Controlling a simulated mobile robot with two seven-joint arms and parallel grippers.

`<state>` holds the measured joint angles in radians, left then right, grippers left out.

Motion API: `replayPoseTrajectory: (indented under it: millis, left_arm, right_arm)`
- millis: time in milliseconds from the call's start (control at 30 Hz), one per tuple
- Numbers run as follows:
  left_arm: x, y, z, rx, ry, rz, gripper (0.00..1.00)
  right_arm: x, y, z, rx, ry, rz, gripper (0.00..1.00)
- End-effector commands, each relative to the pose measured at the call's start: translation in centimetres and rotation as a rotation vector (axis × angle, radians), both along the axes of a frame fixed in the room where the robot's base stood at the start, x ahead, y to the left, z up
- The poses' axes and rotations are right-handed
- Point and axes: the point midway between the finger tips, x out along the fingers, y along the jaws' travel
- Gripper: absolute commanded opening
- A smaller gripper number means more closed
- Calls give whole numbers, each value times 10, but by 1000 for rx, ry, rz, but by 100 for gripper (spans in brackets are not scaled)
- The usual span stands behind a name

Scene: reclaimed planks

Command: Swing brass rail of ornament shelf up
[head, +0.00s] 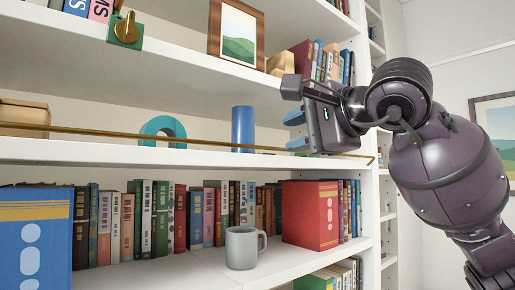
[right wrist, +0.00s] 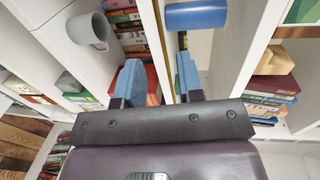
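The thin brass rail (head: 90,132) runs across the front of the ornament shelf (head: 100,153), a little above its white front edge. Its right end is near the shelf's right upright. My right gripper (head: 296,131) is at the right part of the rail, with its blue fingers pointing left and spread apart. In the right wrist view the brass rail (right wrist: 161,40) passes through the gap between the open fingers (right wrist: 158,64). I cannot tell whether either finger touches it. My left gripper is not in view.
On the ornament shelf stand a blue cylinder (head: 243,128), a teal arch (head: 163,128) and a tan box (head: 24,115). Above are a framed picture (head: 236,34) and several books. Below are a grey mug (head: 242,248), a red book box (head: 311,214) and a row of books.

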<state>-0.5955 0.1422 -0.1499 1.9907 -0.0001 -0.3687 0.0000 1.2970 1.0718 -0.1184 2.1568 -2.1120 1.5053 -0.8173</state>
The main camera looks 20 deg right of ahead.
Motion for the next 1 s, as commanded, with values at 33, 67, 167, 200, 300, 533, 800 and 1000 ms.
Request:
replayPoseTrajectory:
  millis: [33, 67, 167, 200, 300, 533, 800, 1000]
  left_arm:
    - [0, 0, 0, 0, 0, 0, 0]
    - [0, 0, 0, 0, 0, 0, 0]
    - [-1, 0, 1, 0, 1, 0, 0]
    - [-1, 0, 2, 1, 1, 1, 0]
    - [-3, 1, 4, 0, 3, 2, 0]
    - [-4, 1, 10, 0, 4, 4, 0]
    - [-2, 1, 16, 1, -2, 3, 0]
    - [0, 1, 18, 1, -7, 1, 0]
  right_arm:
    - [1, 0, 1, -4, -5, -6, 34]
    - [2, 0, 1, -5, -5, -7, 34]
    - [10, 3, 1, -3, -4, -6, 34]
    - [14, 5, 0, -2, -3, -5, 34]
    - [29, 10, -3, -1, -1, -4, 34]
    - [66, 24, -8, 1, -1, -4, 34]
    - [94, 34, -13, -1, -2, -4, 34]
    - [100, 36, -14, -3, -3, -6, 34]
